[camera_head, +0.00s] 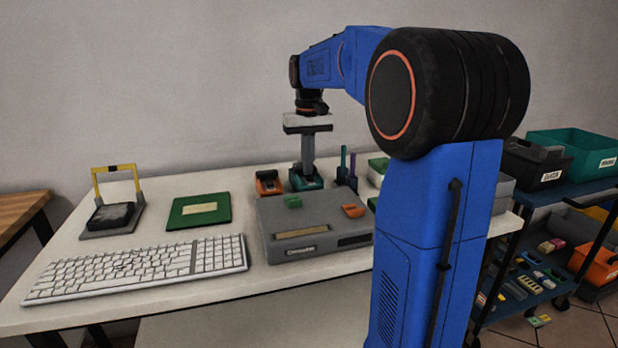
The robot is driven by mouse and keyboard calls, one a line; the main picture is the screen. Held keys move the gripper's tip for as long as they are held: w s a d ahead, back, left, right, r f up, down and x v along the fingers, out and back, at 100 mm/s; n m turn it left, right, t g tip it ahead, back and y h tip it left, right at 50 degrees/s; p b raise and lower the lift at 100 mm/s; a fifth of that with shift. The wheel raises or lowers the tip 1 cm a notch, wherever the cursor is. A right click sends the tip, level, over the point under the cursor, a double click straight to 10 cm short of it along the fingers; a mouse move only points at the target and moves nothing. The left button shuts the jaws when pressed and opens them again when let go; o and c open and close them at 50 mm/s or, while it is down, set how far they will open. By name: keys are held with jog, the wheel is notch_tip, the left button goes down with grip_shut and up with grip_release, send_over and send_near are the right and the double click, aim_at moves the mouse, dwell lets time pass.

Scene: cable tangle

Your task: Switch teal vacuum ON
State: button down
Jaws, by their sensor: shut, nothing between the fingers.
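A small teal device (306,184), which looks like the teal vacuum, stands on the white table (160,259) behind the grey box. My gripper (308,170) points straight down over it with its fingers shut and empty. The fingertips are at or just above the top of the teal device; I cannot tell whether they touch it. The switch on the device is hidden or too small to make out, so its position does not show.
An orange device (268,185) stands close left of the teal one. Teal and purple uprights (348,167) stand close right. The grey box (315,225) lies in front, with a keyboard (140,268) and green board (199,218) to the left. My arm hides the table's right part.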

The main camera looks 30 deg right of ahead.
notch_tip(320, 180, up, 7)
jog(key=shift+f, duration=0.15)
dwell(0.7)
jog(key=shift+s, duration=0.1)
dwell(0.4)
